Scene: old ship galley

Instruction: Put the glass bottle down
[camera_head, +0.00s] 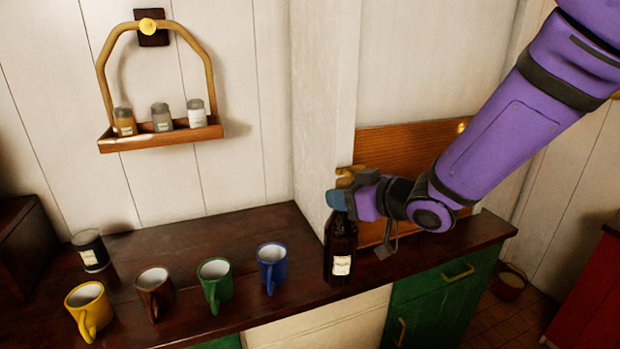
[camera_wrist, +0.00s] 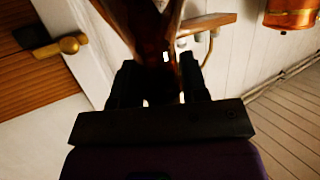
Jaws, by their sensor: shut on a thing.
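The glass bottle (camera_head: 341,248) is dark brown with a small white label, and it is upright near the counter's front edge. My gripper (camera_head: 342,200) reaches in from the right and is shut on the upper part of the bottle. I cannot tell whether the bottle's base touches the dark wooden counter (camera_head: 215,240) or hangs just above it. In the wrist view the bottle (camera_wrist: 158,35) stands between my two dark fingers (camera_wrist: 160,90), its far end out of the picture.
A wall post (camera_head: 325,120) rises behind the bottle. A hanging shelf (camera_head: 160,138) holds small jars. Bare counter lies behind the mugs.

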